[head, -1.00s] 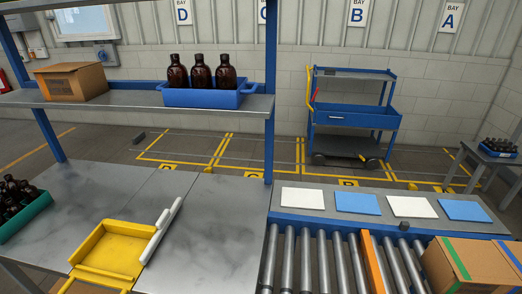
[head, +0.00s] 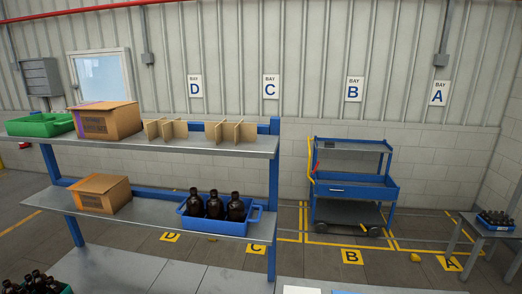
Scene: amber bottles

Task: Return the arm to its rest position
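Neither of my arms nor grippers shows in the head view. Three amber bottles (head: 215,205) stand upright in a blue tote (head: 203,225) on the lower shelf (head: 150,212) of the blue-framed rack. More dark bottles (head: 32,284) show at the bottom left edge, partly cut off, by a green crate (head: 67,290).
The upper shelf (head: 190,146) holds a green bin (head: 38,125), a cardboard box (head: 105,121) and cardboard dividers (head: 232,132). Another box (head: 98,192) is on the lower shelf. A blue cart (head: 350,190) stands behind. A side table (head: 490,232) with a bottle crate is at right.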

